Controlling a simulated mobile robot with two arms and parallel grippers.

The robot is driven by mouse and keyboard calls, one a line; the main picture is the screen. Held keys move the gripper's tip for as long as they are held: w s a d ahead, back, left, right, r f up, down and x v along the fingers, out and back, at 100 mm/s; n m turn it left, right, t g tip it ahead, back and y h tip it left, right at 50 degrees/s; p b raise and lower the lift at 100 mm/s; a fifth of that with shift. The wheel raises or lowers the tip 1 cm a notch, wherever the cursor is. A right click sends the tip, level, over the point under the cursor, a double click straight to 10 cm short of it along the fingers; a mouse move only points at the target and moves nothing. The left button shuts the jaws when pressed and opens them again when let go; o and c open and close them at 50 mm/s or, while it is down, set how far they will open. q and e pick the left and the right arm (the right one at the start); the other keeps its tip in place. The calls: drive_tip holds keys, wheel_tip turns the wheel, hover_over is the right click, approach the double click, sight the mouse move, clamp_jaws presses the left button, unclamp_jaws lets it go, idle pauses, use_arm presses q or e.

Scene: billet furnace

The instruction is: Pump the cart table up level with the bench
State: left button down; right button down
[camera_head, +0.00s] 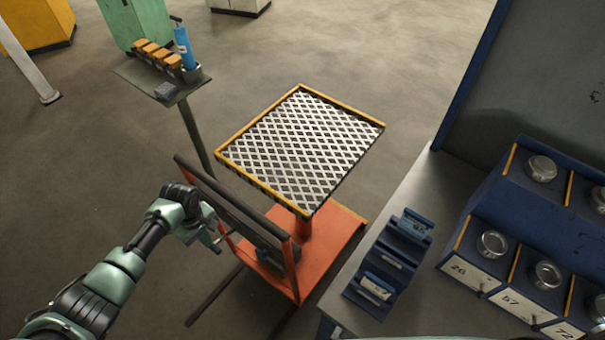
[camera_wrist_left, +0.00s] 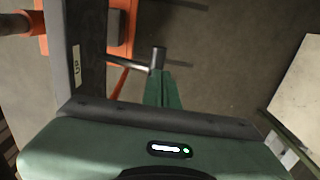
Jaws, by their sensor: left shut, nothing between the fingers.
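The cart table (camera_head: 300,145) is a diamond-plate top with a yellow rim on an orange column and base (camera_head: 335,235). From this angle I cannot tell its height against the bench (camera_head: 412,190). A dark upright push frame (camera_head: 235,205) stands at the cart's near left end. A grey pump lever (camera_head: 227,234) sticks out beside it, and its round end shows in the wrist view (camera_wrist_left: 158,58). My left gripper (camera_head: 216,246) is shut and empty beside the lever end, its green fingers (camera_wrist_left: 162,92) close below it. Contact is unclear. My right gripper is out of view.
A blue holder (camera_head: 395,262) with slots stands on the bench, near a blue rack (camera_head: 530,240) of numbered bays with metal pieces. A small stand (camera_head: 165,85) with orange blocks and a blue bottle is behind the cart.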

use_arm(q)
drive_tip(key=shift+s+a+r, duration=0.35)
drive_tip(key=shift+s+r, duration=0.05)
drive_tip(key=shift+r, duration=0.45)
drive_tip(key=shift+s+a+r, duration=0.3)
drive_tip(key=shift+s+r, duration=0.05)
drive_tip(key=shift+r, duration=0.5)
drive_tip(key=shift+s+a+r, duration=0.35)
drive_tip(key=shift+s+r, duration=0.05)
drive_tip(key=shift+r, duration=0.45)
drive_tip(key=shift+f, duration=0.1)
